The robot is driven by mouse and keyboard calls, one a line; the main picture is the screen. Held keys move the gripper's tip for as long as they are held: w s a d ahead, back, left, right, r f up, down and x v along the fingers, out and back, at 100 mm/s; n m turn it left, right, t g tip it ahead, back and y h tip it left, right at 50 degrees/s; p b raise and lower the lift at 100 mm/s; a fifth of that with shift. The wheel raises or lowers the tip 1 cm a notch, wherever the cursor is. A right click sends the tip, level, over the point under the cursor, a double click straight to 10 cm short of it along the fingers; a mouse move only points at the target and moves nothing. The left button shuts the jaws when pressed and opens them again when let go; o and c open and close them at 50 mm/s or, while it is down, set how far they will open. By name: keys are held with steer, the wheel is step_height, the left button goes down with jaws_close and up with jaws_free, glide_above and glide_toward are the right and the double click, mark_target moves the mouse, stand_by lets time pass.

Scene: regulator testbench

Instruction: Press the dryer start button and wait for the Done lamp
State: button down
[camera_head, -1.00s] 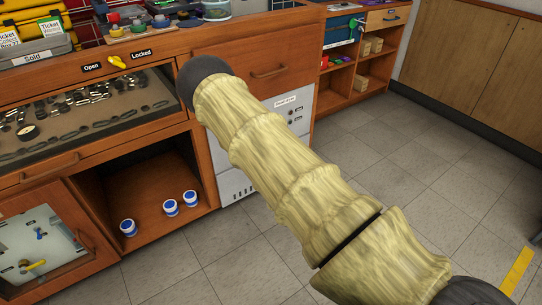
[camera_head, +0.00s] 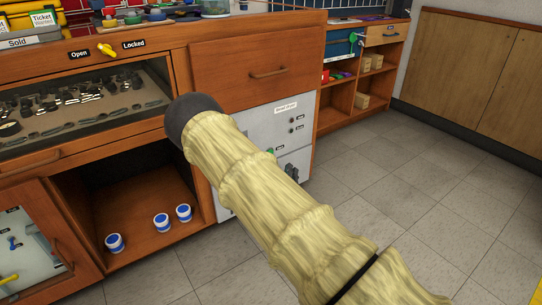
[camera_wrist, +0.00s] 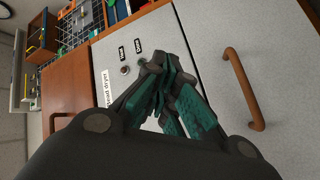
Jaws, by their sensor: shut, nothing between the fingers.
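The dryer (camera_head: 258,122) is a light grey front panel under the wooden drawer, with a label at its top. It also shows in the wrist view (camera_wrist: 205,35), turned sideways, with its label (camera_wrist: 104,88) at the left. Two small dark round fittings (camera_head: 291,130) sit on the panel's right side; I see no lit lamp. A green button (camera_head: 270,150) shows lower, beside my sleeved arm. My gripper (camera_wrist: 158,68) is shut and empty, its fingertips close in front of the panel near a round fitting (camera_wrist: 124,70). Contact cannot be told. The fingers hide part of the panel.
A brown handle (camera_wrist: 243,88) stands out from the grey front, right of my gripper. A glass-topped case (camera_head: 80,105) and an open shelf with blue-and-white pots (camera_head: 161,222) are at left. Tiled floor (camera_head: 440,190) is clear at right.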

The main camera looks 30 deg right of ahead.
steer(key=shift+w, duration=0.1)
steer(key=w+b, duration=0.3)
steer(key=w, duration=0.5)
steer(key=shift+w+a, duration=0.25)
steer(key=shift+a, duration=0.1)
steer(key=shift+w, duration=0.9)
stand_by(2.3)
steer(key=shift+s, duration=0.15)
steer(key=shift+s+p, duration=0.35)
steer(key=shift+s, duration=0.35)
steer(key=shift+s, duration=0.1)
steer(key=shift+s+d+p, duration=0.2)
steer(key=shift+s+p, duration=1)
steer(key=shift+s, duration=1.25)
